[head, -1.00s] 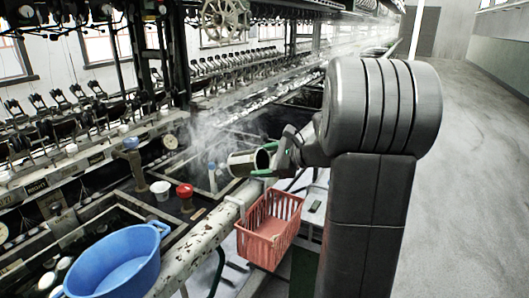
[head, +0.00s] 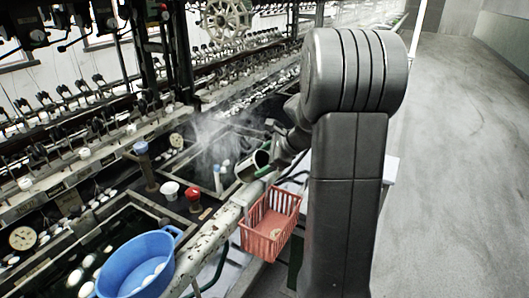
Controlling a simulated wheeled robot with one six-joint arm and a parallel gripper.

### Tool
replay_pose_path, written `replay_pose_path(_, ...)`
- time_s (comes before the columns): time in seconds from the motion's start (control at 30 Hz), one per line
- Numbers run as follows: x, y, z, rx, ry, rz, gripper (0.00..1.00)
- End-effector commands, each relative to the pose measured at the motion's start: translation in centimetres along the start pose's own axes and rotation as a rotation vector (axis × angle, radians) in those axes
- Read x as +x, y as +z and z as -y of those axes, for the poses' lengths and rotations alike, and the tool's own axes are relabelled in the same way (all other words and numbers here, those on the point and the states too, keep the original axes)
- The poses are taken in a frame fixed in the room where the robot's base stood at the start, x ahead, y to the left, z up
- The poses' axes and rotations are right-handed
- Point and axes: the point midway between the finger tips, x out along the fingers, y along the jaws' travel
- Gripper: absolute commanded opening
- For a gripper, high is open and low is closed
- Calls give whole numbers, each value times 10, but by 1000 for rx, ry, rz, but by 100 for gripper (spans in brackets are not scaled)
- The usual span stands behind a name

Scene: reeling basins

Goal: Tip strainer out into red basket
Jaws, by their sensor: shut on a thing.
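The strainer (head: 247,166), a pale cylinder with a dark open mouth, lies on its side, tilted, with its mouth toward the right. My gripper (head: 266,158) is shut on the strainer near its mouth end; green parts show at the grip. My arm hides part of the gripper. The red basket (head: 267,221) hangs beside the pale rail, below and slightly right of the strainer. A small brownish round spot shows on the basket's floor. I cannot see what is inside the strainer.
A blue tub (head: 133,262) with a few white cocoons stands at the lower left. A white cup (head: 169,189) and a red-topped post (head: 193,198) stand by the steaming basins. The worn rail (head: 215,232) runs between basins and basket. Open floor (head: 465,190) lies right.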

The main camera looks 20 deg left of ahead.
Motion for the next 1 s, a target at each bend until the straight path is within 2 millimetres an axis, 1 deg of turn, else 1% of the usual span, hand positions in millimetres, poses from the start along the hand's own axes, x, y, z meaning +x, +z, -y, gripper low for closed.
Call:
replay_pose_path(0.03, -4, 6, 3, 1, 11, -15, 31)
replay_pose_path(0.27, -7, 10, 5, 0, 54, -91, 31)
replay_pose_path(1.0, -23, 14, 8, 2, 165, -285, 31)
